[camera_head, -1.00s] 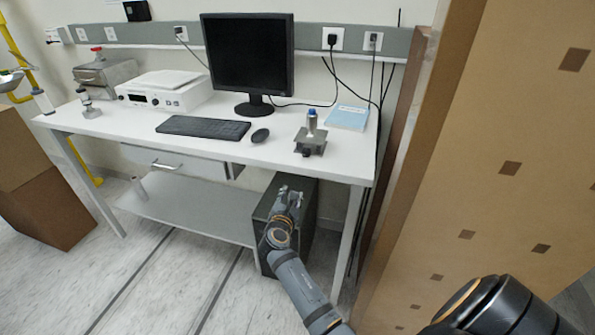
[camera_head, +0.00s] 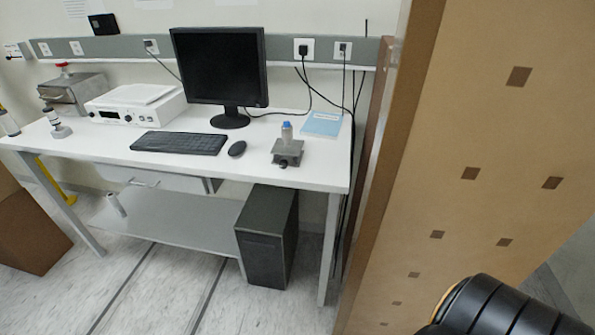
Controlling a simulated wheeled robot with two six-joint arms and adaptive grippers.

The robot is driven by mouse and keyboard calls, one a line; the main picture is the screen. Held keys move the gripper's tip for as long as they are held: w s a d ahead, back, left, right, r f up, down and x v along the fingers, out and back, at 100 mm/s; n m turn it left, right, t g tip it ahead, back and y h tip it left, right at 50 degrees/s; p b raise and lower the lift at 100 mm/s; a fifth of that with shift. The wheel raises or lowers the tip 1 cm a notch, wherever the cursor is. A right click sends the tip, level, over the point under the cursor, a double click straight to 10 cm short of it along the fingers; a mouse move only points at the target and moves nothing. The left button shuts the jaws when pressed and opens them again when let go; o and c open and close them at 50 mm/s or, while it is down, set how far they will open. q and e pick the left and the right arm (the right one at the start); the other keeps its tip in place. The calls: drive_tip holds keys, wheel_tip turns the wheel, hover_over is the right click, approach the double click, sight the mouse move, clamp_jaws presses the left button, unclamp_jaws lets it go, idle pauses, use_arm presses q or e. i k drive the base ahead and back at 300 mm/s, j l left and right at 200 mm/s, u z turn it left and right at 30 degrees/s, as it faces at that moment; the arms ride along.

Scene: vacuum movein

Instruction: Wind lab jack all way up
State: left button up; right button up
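The lab jack (camera_head: 287,154) is a small grey metal stand on the white table (camera_head: 322,173), near its right front edge. Its top plate looks low, close to the table. A dark knob shows on its near side. Neither of my grippers is in view. Only a black link of my own arm shows at the bottom right, well away from the jack.
A monitor (camera_head: 219,65), keyboard (camera_head: 180,143), mouse (camera_head: 237,149) and blue book (camera_head: 321,124) are on the table. A dark computer case (camera_head: 265,238) stands below. A tall brown panel (camera_head: 470,150) closes off the right. The floor in front is free.

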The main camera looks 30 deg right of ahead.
sight(284, 164)
drive_tip(key=i+z, duration=0.1)
drive_tip(key=z, duration=0.3)
drive_tip(key=i+j+z, duration=0.1)
drive_tip(key=z, duration=0.35)
drive_tip(key=i+j+z, duration=0.1)
drive_tip(key=z, duration=0.3)
drive_tip(key=i+j+z, duration=0.1)
drive_tip(key=z, duration=0.35)
drive_tip(key=j+z, duration=0.25)
drive_tip(key=z, duration=0.15)
